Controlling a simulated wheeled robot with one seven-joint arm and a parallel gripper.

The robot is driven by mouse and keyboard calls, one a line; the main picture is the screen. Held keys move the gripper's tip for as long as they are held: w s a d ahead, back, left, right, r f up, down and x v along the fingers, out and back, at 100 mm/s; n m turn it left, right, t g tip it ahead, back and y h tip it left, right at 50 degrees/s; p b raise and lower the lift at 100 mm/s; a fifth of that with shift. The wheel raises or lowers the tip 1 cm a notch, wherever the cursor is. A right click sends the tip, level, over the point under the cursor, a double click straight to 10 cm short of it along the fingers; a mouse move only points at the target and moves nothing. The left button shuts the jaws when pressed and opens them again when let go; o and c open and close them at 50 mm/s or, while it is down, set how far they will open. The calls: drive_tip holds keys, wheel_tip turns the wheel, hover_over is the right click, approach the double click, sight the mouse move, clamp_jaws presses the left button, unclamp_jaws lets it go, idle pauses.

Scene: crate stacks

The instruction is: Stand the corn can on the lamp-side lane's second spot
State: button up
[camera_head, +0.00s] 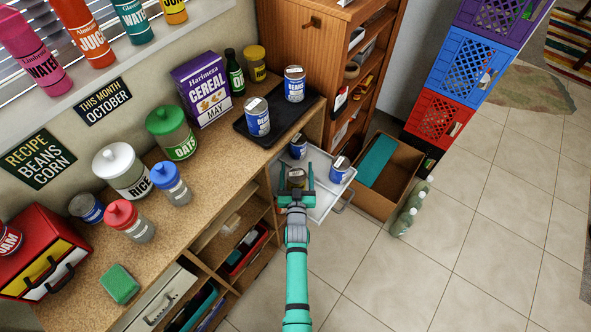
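My gripper (296,186) is over the pulled-out white tray (322,205) beside the counter. Its two teal fingers stand apart on either side of a small can with a brownish top (296,177), with a slight gap seeming to show at each side. That can's label is hidden, so I cannot tell whether it is the corn can. Two blue-labelled cans, one farther back (298,146) and one at right (340,169), stand in the same tray. Two blue BEANS cans, one in front (257,117) and one behind (294,84), stand on a black tray (278,126) on the counter. No lamp shows.
The counter (215,185) holds a cereal box (203,88), an oats jar (171,132), a rice jar (122,170) and other jars. An open cardboard box (385,205) and green bottles (410,210) stand on the floor right of the tray. Stacked crates (437,115) stand beyond. The tiled floor at right is clear.

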sight(297, 187)
drive_tip(key=shift+s+d, duration=0.1)
drive_tip(key=shift+d, duration=0.1)
drive_tip(key=shift+r, duration=0.1)
drive_tip(key=s, duration=1.2)
drive_tip(key=shift+a, duration=0.15)
drive_tip(key=s+d+r+g, duration=0.1)
drive_tip(key=s+r, duration=0.1)
drive_tip(key=s, duration=0.9)
drive_tip(key=s+r, duration=0.2)
drive_tip(key=s, duration=0.9)
drive_tip(key=s+a+r+g, duration=0.1)
drive_tip(key=s+r, duration=1.1)
drive_tip(key=s, duration=0.1)
drive_tip(key=shift+s+a+g, duration=0.15)
drive_tip(key=shift+s+g, duration=0.15)
drive_tip(key=shift+s, duration=0.1)
